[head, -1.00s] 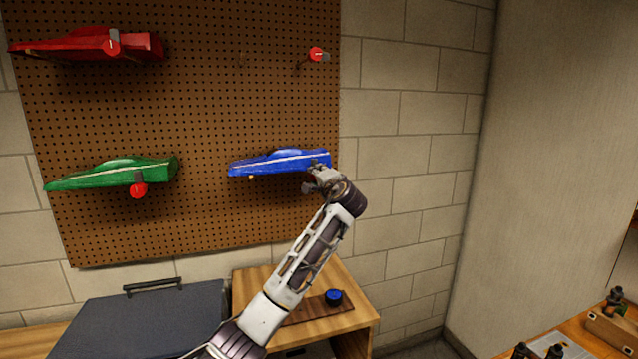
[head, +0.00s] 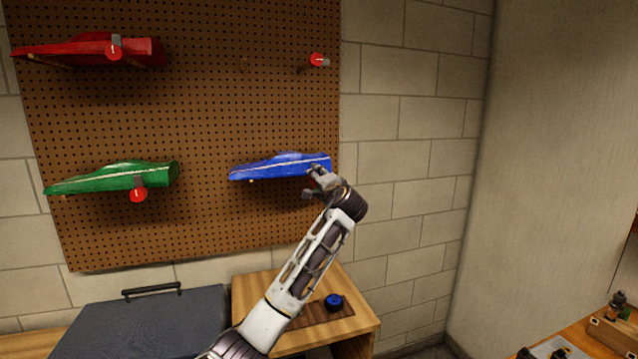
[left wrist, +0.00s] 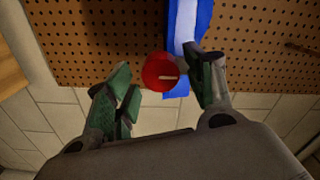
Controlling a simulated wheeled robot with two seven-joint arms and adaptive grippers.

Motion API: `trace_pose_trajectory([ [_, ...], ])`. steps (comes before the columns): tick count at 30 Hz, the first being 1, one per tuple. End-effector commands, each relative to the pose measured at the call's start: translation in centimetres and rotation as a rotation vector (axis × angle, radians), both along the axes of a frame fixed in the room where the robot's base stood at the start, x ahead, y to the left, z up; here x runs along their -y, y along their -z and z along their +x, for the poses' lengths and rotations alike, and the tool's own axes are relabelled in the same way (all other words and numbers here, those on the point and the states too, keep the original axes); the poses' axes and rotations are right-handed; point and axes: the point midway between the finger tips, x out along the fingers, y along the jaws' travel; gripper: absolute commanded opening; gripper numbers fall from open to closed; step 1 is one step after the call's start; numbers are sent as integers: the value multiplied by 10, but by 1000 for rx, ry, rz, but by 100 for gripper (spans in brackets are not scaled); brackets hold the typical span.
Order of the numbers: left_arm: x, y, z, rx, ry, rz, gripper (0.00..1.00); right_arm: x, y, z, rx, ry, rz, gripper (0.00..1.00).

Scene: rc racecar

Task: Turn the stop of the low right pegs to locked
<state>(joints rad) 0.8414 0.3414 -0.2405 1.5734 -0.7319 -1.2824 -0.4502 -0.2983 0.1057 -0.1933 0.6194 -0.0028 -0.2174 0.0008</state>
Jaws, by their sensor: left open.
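The blue car (head: 280,166) rests on the low right pegs of the pegboard; part of it also shows in the left wrist view (left wrist: 184,28). The red stop (left wrist: 160,72) of these pegs is a round knob with a pale pointer mark, in front of the car. My left gripper (head: 311,183) is at the right end of the blue car and hides this stop in the head view. In the left wrist view my gripper (left wrist: 166,80) is open, with the stop between its fingers, closer to the right finger. Contact cannot be told. My right gripper is not in view.
The pegboard (head: 210,100) also holds a red car (head: 75,51) and a green car (head: 100,180), each with a red stop. The upper right pegs with their stop (head: 318,60) are empty. Below are a wooden cabinet (head: 255,285) and a dark case (head: 150,320).

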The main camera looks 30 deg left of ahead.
Motion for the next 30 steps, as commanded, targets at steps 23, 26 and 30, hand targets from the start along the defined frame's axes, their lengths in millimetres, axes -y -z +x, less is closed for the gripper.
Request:
trace_pose_trajectory([
  [23, 43, 0, -36, 2, 3, 1, 54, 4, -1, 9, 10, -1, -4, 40],
  [26, 54, 0, -45, 1, 3, 0, 54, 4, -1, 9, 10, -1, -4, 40],
  [30, 70, 0, -58, 1, 2, 0, 54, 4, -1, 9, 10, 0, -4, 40],
])
